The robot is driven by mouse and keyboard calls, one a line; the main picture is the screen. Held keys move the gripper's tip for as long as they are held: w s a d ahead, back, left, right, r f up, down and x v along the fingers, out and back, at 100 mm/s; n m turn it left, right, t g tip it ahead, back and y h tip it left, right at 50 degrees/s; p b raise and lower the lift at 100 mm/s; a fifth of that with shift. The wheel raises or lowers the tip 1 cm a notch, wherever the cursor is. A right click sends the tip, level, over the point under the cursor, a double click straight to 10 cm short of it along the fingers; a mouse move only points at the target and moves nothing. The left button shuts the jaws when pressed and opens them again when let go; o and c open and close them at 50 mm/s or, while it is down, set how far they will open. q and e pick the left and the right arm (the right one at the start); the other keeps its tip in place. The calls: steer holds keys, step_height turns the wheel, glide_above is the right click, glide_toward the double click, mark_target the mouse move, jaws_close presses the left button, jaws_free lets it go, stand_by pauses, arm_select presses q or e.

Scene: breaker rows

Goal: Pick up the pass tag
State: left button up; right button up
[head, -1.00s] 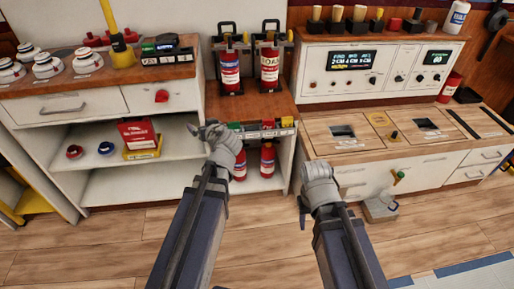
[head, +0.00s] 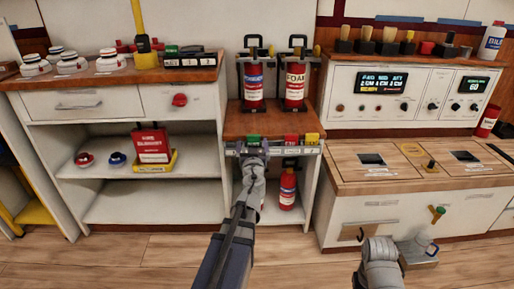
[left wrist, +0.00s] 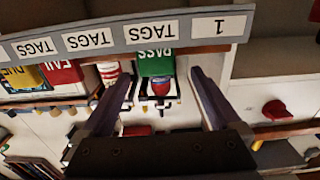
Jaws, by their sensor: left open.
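The green pass tag (head: 253,139) hangs at the left end of a labelled rail on the front of the wooden shelf. In the left wrist view the tag (left wrist: 155,62) shows the word PASS upside down. My left gripper (head: 253,148) is at the tag in the head view, its jaws partly hidden by the wrist. In the left wrist view the open left gripper (left wrist: 160,80) has one finger on each side of the tag, with gaps to both sides. My right gripper (head: 380,248) is low at the right, its fingers not clear.
A red tag (head: 291,140) and a yellow tag (head: 312,139) hang to the right on the same rail (left wrist: 130,35). Extinguishers (head: 295,80) stand on the shelf above, and another (head: 287,188) stands below. The floor in front is clear.

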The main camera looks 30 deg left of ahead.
mark_target(253, 131)
arm_select(q)
steer(key=shift+r+p+x, duration=0.15)
steer(key=shift+x, duration=1.75)
steer(key=shift+r+p+x, duration=0.15)
steer(key=shift+x, duration=1.8)
steer(key=shift+d, duration=0.15)
steer(key=shift+c, duration=0.3)
steer(key=c, duration=1.4)
